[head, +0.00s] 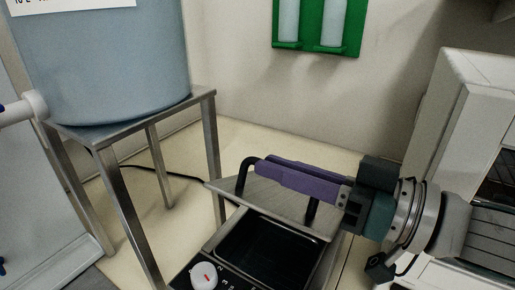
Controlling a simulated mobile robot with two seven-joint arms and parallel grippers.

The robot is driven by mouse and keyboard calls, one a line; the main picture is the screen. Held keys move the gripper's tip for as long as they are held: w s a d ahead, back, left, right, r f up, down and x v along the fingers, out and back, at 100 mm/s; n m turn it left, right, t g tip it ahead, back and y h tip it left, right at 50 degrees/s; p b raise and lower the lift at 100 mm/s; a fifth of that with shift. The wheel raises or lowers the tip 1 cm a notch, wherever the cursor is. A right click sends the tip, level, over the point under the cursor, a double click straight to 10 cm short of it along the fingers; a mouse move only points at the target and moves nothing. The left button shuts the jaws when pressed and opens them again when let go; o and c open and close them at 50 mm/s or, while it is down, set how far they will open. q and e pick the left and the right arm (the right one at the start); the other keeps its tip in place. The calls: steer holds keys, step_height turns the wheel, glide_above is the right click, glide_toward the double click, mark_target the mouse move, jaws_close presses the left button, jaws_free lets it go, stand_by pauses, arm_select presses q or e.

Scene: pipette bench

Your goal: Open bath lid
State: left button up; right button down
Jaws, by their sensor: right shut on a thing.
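The water bath (213,243) stands at the bottom centre with its dark inside showing. Its grey metal lid (277,205) is raised at the back of the opening, clear of the front part of the bath. The lid's black handle (243,176) stands out from it on two posts. My right gripper (262,174), with purple fingers, reaches in from the right and is shut on the handle; the fingers hide most of the grip bar. My left gripper is not in view.
A white knob (205,275) sits on the bath's black front panel. A large blue-grey tank (110,65) stands on a metal stand (207,135) at the left. A green rack (320,42) hangs on the wall. A white cabinet (452,100) stands close at the right.

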steer(key=shift+w+d+r+m, duration=0.3)
steer(key=shift+w+r, duration=0.05)
steer(key=shift+r, duration=0.25)
steer(key=shift+w+d+r+p, duration=0.45)
steer(key=shift+w+r, duration=0.15)
steer(key=shift+r, duration=0.05)
steer(key=c, duration=0.9)
jaws_free()
steer(key=b+v, duration=0.2)
steer(key=v, duration=0.8)
